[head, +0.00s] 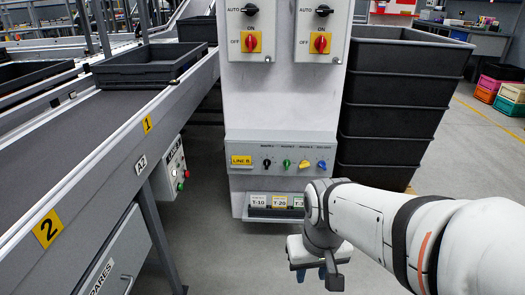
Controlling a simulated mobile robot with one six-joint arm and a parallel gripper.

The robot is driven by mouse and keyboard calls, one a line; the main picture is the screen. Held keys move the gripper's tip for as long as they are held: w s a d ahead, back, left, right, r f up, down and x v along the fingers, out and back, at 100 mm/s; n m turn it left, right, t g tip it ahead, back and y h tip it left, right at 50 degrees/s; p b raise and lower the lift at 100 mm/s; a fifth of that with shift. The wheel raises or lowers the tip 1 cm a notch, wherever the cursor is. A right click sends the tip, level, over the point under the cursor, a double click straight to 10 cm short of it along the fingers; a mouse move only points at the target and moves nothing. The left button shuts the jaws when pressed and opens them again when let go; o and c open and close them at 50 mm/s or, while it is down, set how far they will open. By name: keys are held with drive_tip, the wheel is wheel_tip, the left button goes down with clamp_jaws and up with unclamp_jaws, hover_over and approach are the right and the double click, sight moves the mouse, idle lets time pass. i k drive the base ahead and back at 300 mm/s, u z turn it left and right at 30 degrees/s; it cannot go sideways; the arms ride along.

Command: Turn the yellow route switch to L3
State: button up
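The yellow route switch (304,164) is a small knob on the grey panel (246,146) low on the white cabinet. It sits in a row between a green knob (286,163) and a blue knob (321,165), with a black knob (267,162) at the left end. The lettering above the knobs and the yellow knob's pointing direction are too small to read, so I cannot tell its position. My gripper (326,275) is below and in front of the panel, apart from the switch, pointing downward. Its fingers are partly hidden, and I cannot tell their opening.
A yellow "LINE R" label (240,160) is left of the knobs. Tags T-10 (258,200) and T-20 (279,201) sit below; my wrist partly covers another. Red rotary switches (250,42) are above. A conveyor (110,130) runs left; stacked dark crates (395,120) stand right.

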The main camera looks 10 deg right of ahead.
sight(304, 163)
drive_tip(key=u, duration=0.6)
drive_tip(key=k, duration=1.05)
drive_tip(key=u, duration=1)
drive_tip(key=i, duration=0.65)
drive_tip(key=z, duration=0.6)
drive_tip(key=i, duration=1.2)
drive_tip(key=z, duration=1)
drive_tip(key=i, duration=0.45)
drive_tip(key=z, duration=0.4)
